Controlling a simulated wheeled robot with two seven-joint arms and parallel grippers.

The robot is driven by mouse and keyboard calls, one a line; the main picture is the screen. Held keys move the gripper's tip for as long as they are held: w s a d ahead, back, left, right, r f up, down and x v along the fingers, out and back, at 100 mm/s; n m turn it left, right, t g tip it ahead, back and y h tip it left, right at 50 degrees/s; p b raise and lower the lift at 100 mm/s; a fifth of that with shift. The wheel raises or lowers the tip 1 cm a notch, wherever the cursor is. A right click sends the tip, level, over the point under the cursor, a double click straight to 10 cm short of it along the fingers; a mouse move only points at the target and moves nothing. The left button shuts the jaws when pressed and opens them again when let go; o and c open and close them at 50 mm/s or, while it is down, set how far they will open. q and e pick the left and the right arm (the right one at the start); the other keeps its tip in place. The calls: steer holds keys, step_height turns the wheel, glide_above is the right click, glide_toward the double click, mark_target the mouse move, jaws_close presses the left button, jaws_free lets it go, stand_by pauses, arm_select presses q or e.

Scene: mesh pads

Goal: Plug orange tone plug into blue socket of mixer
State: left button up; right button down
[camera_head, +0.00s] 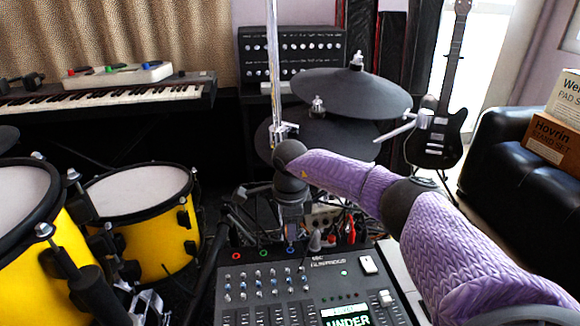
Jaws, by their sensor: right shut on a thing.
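The mixer (250,302) is a dark panel with knobs and faders at the bottom middle. Along its back edge are a red-ringed socket (237,255), a green-ringed socket (264,252) and the blue-ringed socket (291,249). My right gripper (291,222) points down just behind and above the blue socket. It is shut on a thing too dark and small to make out. I cannot tell whether that thing touches the socket. I cannot clearly pick out the orange tone plug; small red or orange pieces (332,240) show to the right. My left gripper is not in view.
Yellow drums (140,220) stand at the left, close to the mixer. Dark drum pads (350,92) and a metal stand (273,70) rise behind my right gripper. Cables and a grey plug-like piece (315,240) crowd the mixer's back edge. A guitar (440,130) stands farther right.

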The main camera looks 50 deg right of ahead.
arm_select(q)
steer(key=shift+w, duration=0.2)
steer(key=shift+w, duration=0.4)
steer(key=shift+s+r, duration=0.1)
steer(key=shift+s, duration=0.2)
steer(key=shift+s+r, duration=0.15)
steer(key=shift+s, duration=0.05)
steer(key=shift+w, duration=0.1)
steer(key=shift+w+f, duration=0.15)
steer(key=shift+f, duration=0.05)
arm_select(e)
steer(key=shift+f, duration=0.2)
